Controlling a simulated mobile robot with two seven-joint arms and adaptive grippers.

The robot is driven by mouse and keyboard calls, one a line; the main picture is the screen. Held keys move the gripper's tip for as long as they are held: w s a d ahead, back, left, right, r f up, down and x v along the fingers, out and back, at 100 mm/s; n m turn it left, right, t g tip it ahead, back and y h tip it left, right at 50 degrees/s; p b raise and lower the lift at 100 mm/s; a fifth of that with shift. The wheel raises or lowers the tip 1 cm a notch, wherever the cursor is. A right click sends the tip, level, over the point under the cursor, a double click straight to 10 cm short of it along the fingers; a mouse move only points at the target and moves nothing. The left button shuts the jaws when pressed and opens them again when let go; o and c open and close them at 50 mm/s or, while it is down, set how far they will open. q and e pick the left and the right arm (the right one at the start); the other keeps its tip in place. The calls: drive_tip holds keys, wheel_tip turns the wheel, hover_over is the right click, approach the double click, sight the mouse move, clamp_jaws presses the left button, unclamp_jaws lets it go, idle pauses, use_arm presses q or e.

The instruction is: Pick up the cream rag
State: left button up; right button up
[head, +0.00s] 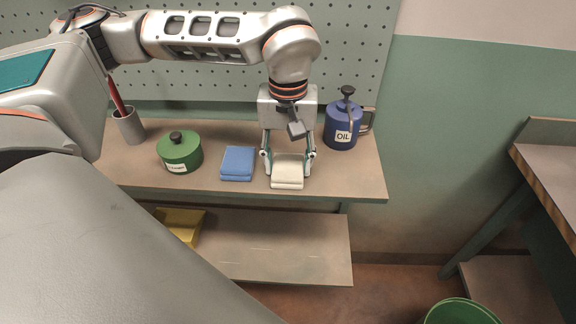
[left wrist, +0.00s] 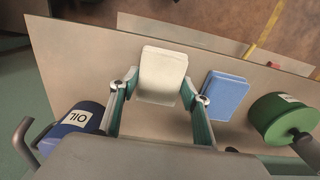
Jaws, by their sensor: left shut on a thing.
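The cream rag (head: 287,175) is a folded, pale block near the front edge of the workbench shelf, and it also shows in the left wrist view (left wrist: 162,72). My left gripper (head: 288,168) reaches down over it, with one finger on each side. In the left wrist view the fingers (left wrist: 155,88) are closed against the rag's two sides. Whether the rag is clear of the surface cannot be told. My right gripper is not in view.
A folded blue rag (head: 238,163) lies just left of the cream rag. A green tin (head: 180,152) and a grey cup (head: 129,127) stand further left. A blue oil can (head: 342,122) stands close on the right. A yellow bin (head: 182,224) is on the lower shelf.

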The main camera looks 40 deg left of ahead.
sight(288, 165)
use_arm(q)
drive_tip(key=shift+r, duration=0.6)
wheel_tip(288, 165, up, 19)
drive_tip(key=p, duration=0.2)
drive_tip(key=shift+f, duration=0.1)
drive_tip(key=o, duration=0.5)
drive_tip(key=shift+c, duration=0.2)
drive_tip(key=c, duration=0.3)
drive_tip(key=shift+c, duration=0.2)
